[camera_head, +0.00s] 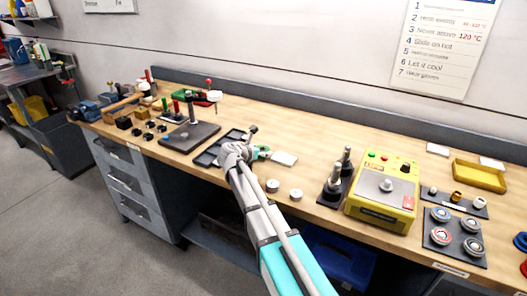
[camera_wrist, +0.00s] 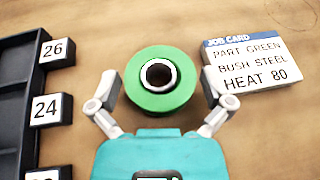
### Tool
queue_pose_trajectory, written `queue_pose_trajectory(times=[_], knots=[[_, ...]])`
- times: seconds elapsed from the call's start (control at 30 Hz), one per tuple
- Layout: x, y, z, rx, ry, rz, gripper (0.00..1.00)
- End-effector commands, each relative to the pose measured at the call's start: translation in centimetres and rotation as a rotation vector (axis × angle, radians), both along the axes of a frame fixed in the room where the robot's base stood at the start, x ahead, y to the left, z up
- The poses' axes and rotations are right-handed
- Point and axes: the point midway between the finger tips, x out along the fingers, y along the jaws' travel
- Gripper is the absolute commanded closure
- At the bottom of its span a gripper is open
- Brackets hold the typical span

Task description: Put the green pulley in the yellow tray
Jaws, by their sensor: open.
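The green pulley (camera_wrist: 136,92) lies flat on the wooden bench, with a silver-rimmed dark hole in its middle. My gripper (camera_wrist: 158,86) is open, with one finger on each side of the pulley's near half and gaps showing between fingers and pulley. In the head view my gripper (camera_head: 256,150) is low over the middle of the bench, and the pulley is hard to make out behind it. The yellow tray (camera_head: 480,176) stands at the right back of the bench, far from my gripper, and looks empty.
A job card (camera_wrist: 245,62) lies right of the pulley, and a dark numbered rack (camera_wrist: 18,75) lies left. A yellow machine (camera_head: 383,198), two dark posts and a dark plate with ringed parts (camera_head: 455,237) stand between my gripper and the tray's side of the bench.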

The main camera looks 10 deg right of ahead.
Motion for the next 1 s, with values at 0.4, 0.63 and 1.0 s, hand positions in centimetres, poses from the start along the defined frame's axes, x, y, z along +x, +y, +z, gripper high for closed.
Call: queue_pose_trajectory(times=[0.4, 0.63, 1.0], knots=[[-1.3, 1.1, 1.2, -0.001, 0.001, 0.0, 0.0], [-3.6, 3.4, 2.6, 0.0, 0.0, 0.001, 0.0], [-7.1, 6.9, 4.5, 0.0, 0.0, 0.001, 0.0]])
